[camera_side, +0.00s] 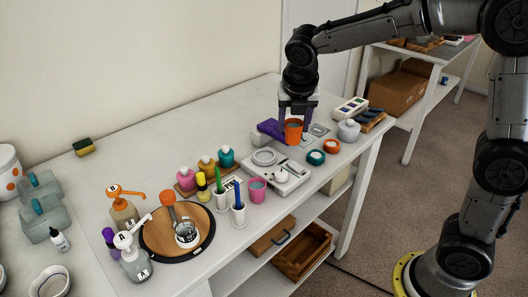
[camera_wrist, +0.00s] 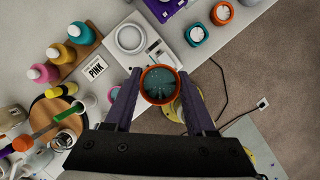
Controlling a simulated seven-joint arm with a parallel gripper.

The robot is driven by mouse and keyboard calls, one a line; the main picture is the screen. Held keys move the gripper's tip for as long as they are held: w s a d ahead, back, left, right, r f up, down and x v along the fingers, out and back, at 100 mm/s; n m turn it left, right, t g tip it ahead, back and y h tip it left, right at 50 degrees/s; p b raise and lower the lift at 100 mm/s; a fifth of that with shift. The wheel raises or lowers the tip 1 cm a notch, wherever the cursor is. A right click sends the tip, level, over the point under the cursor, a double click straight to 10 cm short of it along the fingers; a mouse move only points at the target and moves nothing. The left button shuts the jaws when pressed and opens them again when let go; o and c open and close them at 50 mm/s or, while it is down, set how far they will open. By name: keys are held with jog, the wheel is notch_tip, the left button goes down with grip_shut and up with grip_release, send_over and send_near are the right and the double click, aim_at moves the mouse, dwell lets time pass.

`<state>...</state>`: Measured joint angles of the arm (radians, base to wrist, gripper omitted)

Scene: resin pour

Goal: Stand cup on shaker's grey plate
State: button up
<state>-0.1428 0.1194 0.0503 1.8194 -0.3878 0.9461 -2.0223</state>
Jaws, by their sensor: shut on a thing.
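My gripper (camera_side: 297,118) is shut on an orange cup (camera_side: 293,132), held upright above the table. In the wrist view the cup (camera_wrist: 160,84) sits between my two fingers, with teal liquid inside. A white device with a round grey plate (camera_side: 264,157) stands below and left of the cup; the plate also shows in the wrist view (camera_wrist: 130,38) and looks empty. A purple object (camera_side: 270,129) lies behind the cup, partly hidden, with a grey square piece (camera_side: 319,130) to its right. I cannot tell for sure which of these is the shaker.
A wooden round board (camera_side: 160,240) with a glass lies farther left.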

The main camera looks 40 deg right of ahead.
jog(key=s+r, duration=0.2)
jog(key=s, duration=0.1)
send_near(265, 152)
jog(key=d, duration=0.1)
jog(key=shift+w+f, duration=0.1)
jog(key=shift+w, duration=0.25)
jog(key=shift+w+f, duration=0.2)
jog(key=shift+f, duration=1.55)
jog(key=shift+f, duration=0.15)
jog(key=o, duration=1.3)
